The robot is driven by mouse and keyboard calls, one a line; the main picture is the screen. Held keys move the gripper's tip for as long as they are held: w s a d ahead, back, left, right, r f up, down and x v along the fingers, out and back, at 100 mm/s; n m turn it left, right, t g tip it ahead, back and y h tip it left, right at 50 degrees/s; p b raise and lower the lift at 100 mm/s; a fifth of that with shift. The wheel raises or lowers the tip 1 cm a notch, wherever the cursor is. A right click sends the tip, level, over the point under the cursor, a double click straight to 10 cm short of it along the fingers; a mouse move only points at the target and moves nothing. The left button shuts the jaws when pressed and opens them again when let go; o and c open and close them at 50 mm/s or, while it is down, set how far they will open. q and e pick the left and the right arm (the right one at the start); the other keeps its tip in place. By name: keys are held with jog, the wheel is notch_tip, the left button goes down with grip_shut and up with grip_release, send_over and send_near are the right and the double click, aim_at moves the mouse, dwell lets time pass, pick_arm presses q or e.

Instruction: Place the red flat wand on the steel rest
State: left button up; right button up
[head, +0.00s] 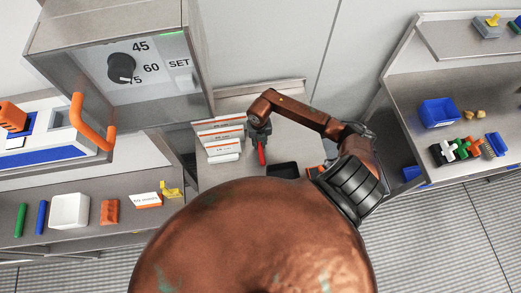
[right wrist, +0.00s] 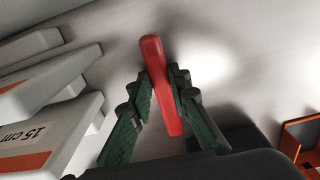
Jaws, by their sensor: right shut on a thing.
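The red flat wand (right wrist: 158,75) is gripped between the green-padded fingers of my right gripper (right wrist: 162,100) in the right wrist view, its rounded end sticking out past the fingertips. In the head view, my right gripper (head: 260,138) is shut on the wand (head: 262,154), above the middle counter, just right of the stepped white blocks. I cannot tell for certain which item is the steel rest. My left gripper is not in view.
Stepped white blocks (head: 222,140) with orange labels, one reading 15 cm, stand close on the left. A black tray (head: 283,169) lies near the gripper. A dial box (head: 120,68) with an orange handle (head: 88,125) juts out at upper left. A right shelf holds a blue bin (head: 438,112).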

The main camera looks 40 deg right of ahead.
grip_shut()
